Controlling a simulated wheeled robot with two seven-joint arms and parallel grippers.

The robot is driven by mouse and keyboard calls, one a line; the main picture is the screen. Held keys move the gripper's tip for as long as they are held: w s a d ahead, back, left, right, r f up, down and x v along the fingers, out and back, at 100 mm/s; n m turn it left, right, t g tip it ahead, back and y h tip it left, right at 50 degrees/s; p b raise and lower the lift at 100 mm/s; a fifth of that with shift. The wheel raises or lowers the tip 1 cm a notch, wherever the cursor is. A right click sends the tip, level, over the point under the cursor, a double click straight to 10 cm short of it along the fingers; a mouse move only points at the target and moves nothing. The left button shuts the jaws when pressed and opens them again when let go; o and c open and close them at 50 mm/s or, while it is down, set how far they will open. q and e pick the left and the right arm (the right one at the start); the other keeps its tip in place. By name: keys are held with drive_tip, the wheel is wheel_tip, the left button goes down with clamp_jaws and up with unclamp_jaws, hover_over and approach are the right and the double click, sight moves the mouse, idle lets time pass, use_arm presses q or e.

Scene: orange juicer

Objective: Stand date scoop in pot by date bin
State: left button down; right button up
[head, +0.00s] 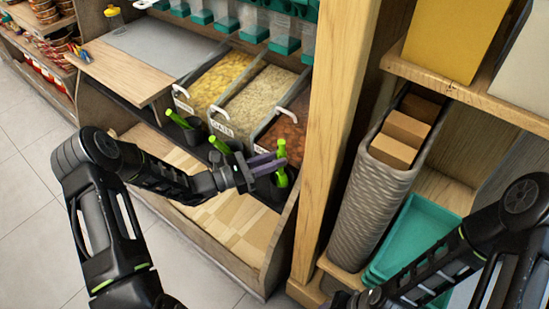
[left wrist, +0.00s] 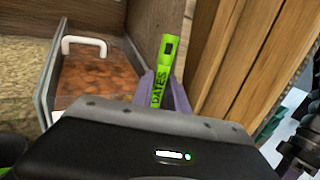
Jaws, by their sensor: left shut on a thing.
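My left gripper (head: 268,166) is shut on the green date scoop (head: 281,149), in front of the date bin (head: 290,126). The scoop's handle stands nearly upright between the purple fingers. In the left wrist view the handle (left wrist: 163,70) reads "DATES", and its lower end is hidden behind my gripper. The date bin (left wrist: 100,83) with brown dates and a white handle shows to its left there. The pot by the date bin is not clear in the head view; the scoop's lower part shows just below my fingers over the dark ledge. My right gripper's fingers are out of view.
Two dark pots with green scoops, a left one (head: 195,128) and a middle one (head: 232,147), stand on the ledge before the yellow bin (head: 218,78) and the pale bin (head: 257,100). A wooden post (head: 333,130) rises close to the right of the date bin.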

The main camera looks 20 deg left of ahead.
use_arm(q)
drive_tip(key=shift+f+b, duration=0.8)
drive_tip(key=shift+f, duration=0.55)
drive_tip(key=shift+c, duration=2.1)
unclamp_jaws()
wheel_tip(320, 180, up, 7)
drive_tip(key=p, duration=0.5)
